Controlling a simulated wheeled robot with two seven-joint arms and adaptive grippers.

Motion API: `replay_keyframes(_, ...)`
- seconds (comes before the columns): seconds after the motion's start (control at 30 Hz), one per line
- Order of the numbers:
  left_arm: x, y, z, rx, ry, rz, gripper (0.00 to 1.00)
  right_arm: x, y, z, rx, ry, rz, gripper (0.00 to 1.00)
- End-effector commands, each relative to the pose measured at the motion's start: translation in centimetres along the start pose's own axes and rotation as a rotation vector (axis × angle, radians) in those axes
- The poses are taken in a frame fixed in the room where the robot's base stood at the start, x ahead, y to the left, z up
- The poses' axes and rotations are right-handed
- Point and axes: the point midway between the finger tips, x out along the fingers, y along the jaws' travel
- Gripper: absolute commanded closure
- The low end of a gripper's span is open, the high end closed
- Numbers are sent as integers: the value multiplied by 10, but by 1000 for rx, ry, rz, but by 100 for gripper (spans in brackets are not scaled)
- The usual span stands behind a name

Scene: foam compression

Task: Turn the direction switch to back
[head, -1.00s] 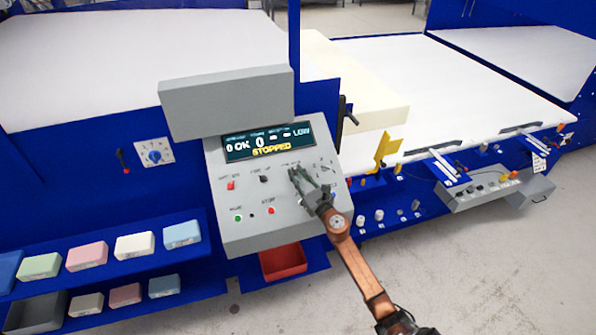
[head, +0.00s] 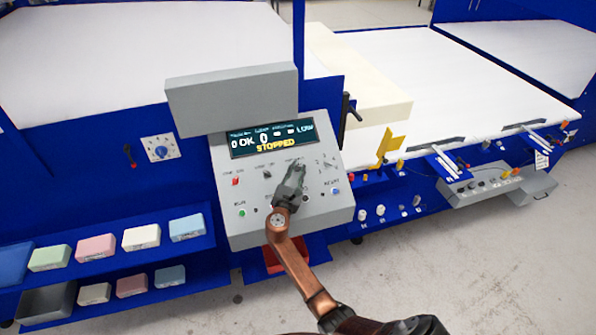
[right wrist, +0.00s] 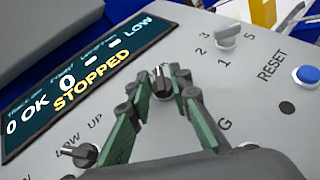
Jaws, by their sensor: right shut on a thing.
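The grey control panel (head: 228,180) has several switches and a screen reading STOPPED. My right gripper (head: 294,168) is over the upper middle of the panel, shut on a small dark knob. In the right wrist view the two green fingers of the right gripper (right wrist: 160,76) press the dark knob (right wrist: 160,86) from both sides. The knob's label is hidden or too small to read, so I cannot tell its marked position. My left gripper is not in view.
The UP switch (right wrist: 84,155) lies left of the held knob; the numbered selector (right wrist: 227,36) and blue RESET button (right wrist: 306,77) lie right. The screen (head: 262,138) is above. Foam blocks (head: 141,237) sit on shelves at left.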

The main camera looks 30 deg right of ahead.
Motion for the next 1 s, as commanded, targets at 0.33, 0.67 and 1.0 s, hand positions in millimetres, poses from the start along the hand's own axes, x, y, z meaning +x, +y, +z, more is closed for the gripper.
replay_keyframes(0.33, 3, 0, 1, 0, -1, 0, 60, 0, 2, 1, 41, -2, -86, 100)
replay_keyframes(0.67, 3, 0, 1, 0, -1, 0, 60, 1, 2, 1, 45, -2, -93, 100)
replay_keyframes(1.0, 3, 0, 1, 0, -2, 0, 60, 1, 1, 1, 44, -1, -93, 76)
